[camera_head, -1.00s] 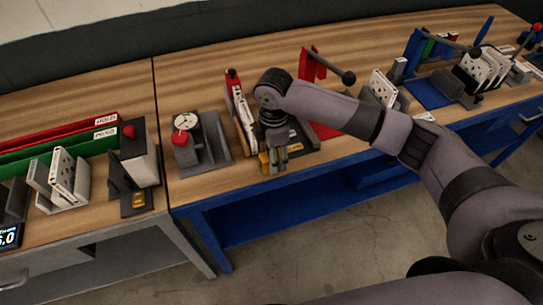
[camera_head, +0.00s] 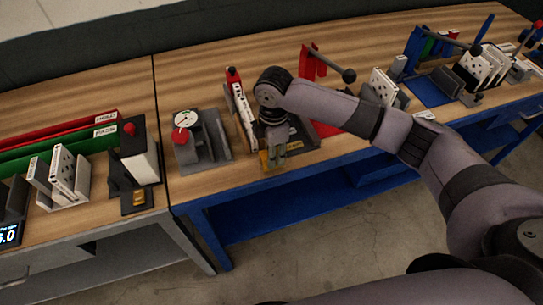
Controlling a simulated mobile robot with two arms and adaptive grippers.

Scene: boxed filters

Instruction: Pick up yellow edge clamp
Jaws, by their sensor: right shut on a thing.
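My right gripper (camera_head: 272,158) points down at the front edge of the wooden bench, in front of a dark fixture (camera_head: 305,140) that holds an upright white filter panel (camera_head: 242,112). It is shut on the yellow edge clamp (camera_head: 264,160), of which only a small part shows beside the fingers. The gripper hides the rest of the clamp, and I cannot tell whether it is clear of the bench. My left gripper is not in view.
A grey fixture with a round dial (camera_head: 184,119) stands left of the gripper. A red stand (camera_head: 307,64) with a black-knobbed lever is behind my arm. Red and green bins (camera_head: 60,143) and white panels (camera_head: 64,172) fill the left bench. Bare wood (camera_head: 200,190) lies along the front edge.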

